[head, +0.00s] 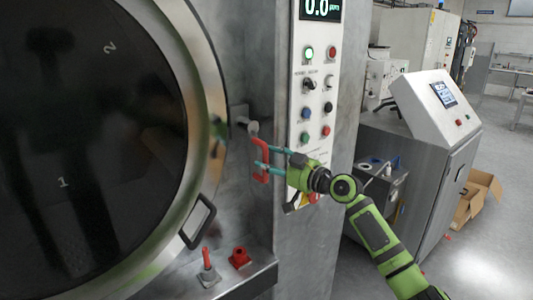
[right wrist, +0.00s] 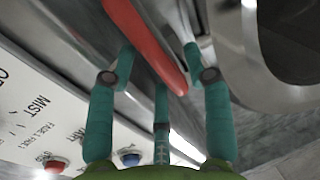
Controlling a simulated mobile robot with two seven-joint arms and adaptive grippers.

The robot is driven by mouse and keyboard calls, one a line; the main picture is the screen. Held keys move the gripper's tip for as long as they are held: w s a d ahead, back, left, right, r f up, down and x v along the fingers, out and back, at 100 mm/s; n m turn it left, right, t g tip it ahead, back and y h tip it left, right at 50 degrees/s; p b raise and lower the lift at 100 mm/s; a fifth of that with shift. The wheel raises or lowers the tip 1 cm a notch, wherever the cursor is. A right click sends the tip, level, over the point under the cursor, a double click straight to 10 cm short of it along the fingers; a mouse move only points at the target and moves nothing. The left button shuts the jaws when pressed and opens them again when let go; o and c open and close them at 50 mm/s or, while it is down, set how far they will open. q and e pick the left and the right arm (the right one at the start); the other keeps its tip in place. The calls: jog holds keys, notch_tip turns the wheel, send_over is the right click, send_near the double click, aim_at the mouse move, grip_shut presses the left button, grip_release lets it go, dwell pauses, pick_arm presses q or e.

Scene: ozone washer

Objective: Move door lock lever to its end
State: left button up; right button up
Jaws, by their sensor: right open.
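The red door lock lever (head: 261,160) hangs from a grey pivot beside the right edge of the round door (head: 90,150). My right gripper (head: 262,163) comes from the right with its teal fingers at the lever. In the right wrist view the red lever (right wrist: 150,45) runs between the open fingers (right wrist: 158,62), and a gap shows on each side of it. Whether a finger touches it I cannot tell. My left gripper is not in view.
The control panel (head: 313,110) with buttons and switches stands close behind my right gripper. A door handle (head: 198,221) and a small red-handled valve (head: 208,270) are below left. A grey console (head: 430,130) and an open cardboard box (head: 475,198) stand at right.

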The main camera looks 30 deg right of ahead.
jog(key=shift+w+a, duration=0.15)
jog(key=shift+w, duration=0.45)
jog(key=shift+w+a+f, duration=0.1)
jog(key=shift+w, duration=0.25)
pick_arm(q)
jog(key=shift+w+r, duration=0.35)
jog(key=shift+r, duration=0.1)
pick_arm(e)
jog(key=shift+s, duration=0.1)
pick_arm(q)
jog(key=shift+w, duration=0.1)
pick_arm(e)
grip_shut()
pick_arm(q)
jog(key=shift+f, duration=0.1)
